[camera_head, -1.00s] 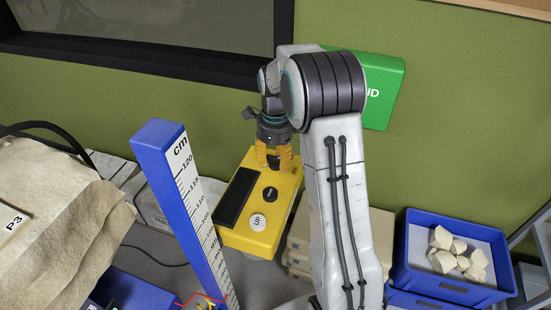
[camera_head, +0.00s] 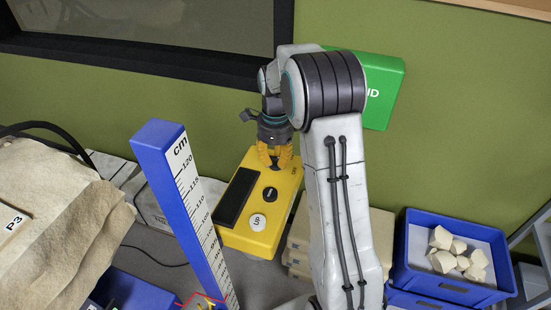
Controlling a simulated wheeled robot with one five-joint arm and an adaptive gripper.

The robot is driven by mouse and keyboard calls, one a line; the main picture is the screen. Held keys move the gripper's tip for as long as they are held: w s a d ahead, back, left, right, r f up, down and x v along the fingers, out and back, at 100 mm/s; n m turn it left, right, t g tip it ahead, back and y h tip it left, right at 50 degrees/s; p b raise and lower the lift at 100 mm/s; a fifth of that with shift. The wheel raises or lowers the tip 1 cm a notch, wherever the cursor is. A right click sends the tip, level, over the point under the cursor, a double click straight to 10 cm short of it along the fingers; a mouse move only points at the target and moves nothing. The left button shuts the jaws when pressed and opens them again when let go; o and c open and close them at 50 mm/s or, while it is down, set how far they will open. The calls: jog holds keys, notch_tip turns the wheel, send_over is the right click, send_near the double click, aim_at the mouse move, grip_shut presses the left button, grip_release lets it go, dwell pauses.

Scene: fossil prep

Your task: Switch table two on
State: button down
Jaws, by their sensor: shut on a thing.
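A yellow control box (camera_head: 285,205) lies behind the blue measuring post. Its top has a dark rectangular panel (camera_head: 235,196), a black round knob (camera_head: 269,194) and a white round button (camera_head: 257,222) with small dark lettering. My gripper (camera_head: 274,163) is over the far end of the box, pointing down, its yellow fingers shut on a part there. The fingers hide that part, so I cannot tell its shape or setting. I cannot read a table number on the box.
A blue post with a cm scale (camera_head: 181,190) stands left of the box. A wrapped bundle marked P3 (camera_head: 60,215) is at left. A blue crate with pale pieces (camera_head: 452,290) is at right. A green sign (camera_head: 385,95) hangs behind my arm.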

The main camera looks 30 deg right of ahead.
aim_at(277, 159)
jog(key=n, duration=0.5)
jog(key=shift+s+d, duration=0.1)
jog(key=n, duration=0.5)
jog(key=shift+d+f, duration=0.1)
jog(key=shift+n, duration=0.5)
jog(key=c, duration=1.1)
grip_release()
jog(key=shift+o, duration=0.2)
notch_tip(277, 159, up, 12)
